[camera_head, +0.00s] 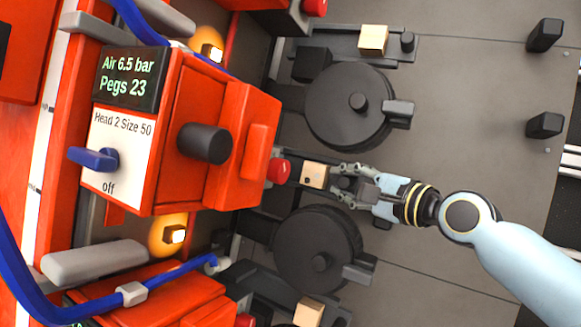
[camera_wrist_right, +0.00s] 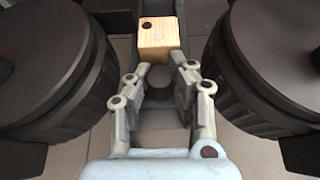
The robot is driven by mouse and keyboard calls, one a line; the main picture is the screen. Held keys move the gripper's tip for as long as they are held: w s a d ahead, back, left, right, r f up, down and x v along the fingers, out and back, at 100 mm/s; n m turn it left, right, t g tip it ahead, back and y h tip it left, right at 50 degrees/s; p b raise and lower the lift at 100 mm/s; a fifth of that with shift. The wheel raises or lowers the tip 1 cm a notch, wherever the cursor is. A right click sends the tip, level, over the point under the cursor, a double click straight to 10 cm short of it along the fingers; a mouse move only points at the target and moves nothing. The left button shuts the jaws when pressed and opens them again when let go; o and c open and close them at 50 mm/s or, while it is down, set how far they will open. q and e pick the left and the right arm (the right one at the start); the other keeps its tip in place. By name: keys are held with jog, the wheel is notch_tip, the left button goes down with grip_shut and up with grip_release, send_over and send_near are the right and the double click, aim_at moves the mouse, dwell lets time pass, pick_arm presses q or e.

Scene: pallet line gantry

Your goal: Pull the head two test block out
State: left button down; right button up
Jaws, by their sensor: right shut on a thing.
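The head two test block (camera_head: 314,175), a small pale wooden block with a dark hole, sits on a dark slide beside the red knob of the head labelled Head 2 Size 50 (camera_head: 122,132). It also shows in the right wrist view (camera_wrist_right: 158,40), just beyond my fingertips. My right gripper (camera_head: 343,176) is around the dark round knob (camera_wrist_right: 158,82) of that slide, just to the right of the block, and is shut on it. The fingers hide much of the knob in the head view. My left gripper is not in view.
Round dark drums (camera_head: 350,106) and (camera_head: 317,250) stand close on both sides of the slide. Other wooden blocks (camera_head: 373,39) and (camera_head: 309,312) sit on neighbouring slides. Black posts (camera_head: 544,35) rise at the right. Grey floor between them and the drums is clear.

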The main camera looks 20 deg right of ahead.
jog(key=shift+s+d+f, duration=0.1)
jog(key=shift+f, duration=0.15)
jog(key=shift+s+d, duration=1.8)
jog(key=shift+s, duration=0.2)
jog(key=o, duration=0.6)
jog(key=shift+c, duration=0.2)
jog(key=o, duration=0.3)
jog(key=shift+s+d, duration=0.1)
jog(key=shift+d, duration=0.1)
jog(key=shift+r, duration=0.1)
jog(key=p+v, duration=0.2)
jog(key=v, duration=0.6)
jog(key=shift+s, duration=0.4)
